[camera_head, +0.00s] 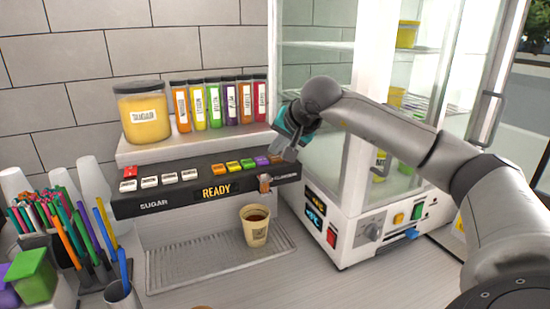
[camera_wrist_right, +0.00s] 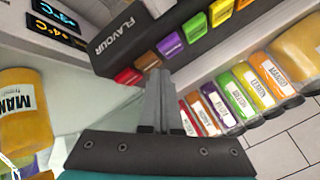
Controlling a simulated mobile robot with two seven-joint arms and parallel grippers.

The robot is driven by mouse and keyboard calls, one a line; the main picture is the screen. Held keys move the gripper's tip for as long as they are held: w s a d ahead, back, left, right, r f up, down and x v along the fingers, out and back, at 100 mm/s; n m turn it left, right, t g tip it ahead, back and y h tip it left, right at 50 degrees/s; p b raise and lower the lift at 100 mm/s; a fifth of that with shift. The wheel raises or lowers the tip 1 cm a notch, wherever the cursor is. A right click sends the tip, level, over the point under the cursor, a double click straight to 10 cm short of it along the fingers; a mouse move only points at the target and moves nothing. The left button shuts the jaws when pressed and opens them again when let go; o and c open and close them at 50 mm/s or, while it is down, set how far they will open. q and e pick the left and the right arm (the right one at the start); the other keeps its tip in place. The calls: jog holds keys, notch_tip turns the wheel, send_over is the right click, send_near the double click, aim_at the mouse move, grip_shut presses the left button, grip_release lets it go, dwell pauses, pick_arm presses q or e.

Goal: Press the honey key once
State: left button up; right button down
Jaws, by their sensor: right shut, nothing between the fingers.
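A row of coloured flavour keys sits on the dark panel (camera_head: 153,203) of the dispenser. In the right wrist view the row runs from an orange key (camera_wrist_right: 242,3) through a yellow key (camera_wrist_right: 220,12), a green key (camera_wrist_right: 195,27) and a purple key (camera_wrist_right: 170,45) to a brown-orange key (camera_wrist_right: 148,60) and a red key (camera_wrist_right: 126,77). No lettering on the keys can be read, so I cannot tell which is honey. My right gripper (camera_head: 278,156) is shut and empty. Its fingertips (camera_wrist_right: 155,75) are at the brown-orange key and partly hide it; contact cannot be told.
Flavour jars (camera_head: 213,103) and a large yellow jar (camera_head: 144,113) stand on the shelf above the keys. A filled paper cup (camera_head: 256,232) stands on the drip tray (camera_head: 195,262). A glass-doored cooler (camera_head: 345,225) is close on the right. Pens and white cups crowd the left.

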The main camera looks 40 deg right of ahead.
aim_at(276, 159)
jog(key=shift+f+b, duration=0.35)
jog(key=shift+f, duration=0.15)
dwell(0.3)
jog(key=shift+r, duration=0.1)
jog(key=shift+r+p, duration=0.8)
notch_tip(276, 159, up, 5)
jog(key=p, duration=0.4)
jog(key=shift+r+p, duration=0.1)
jog(key=shift+p, duration=0.25)
dwell(3.7)
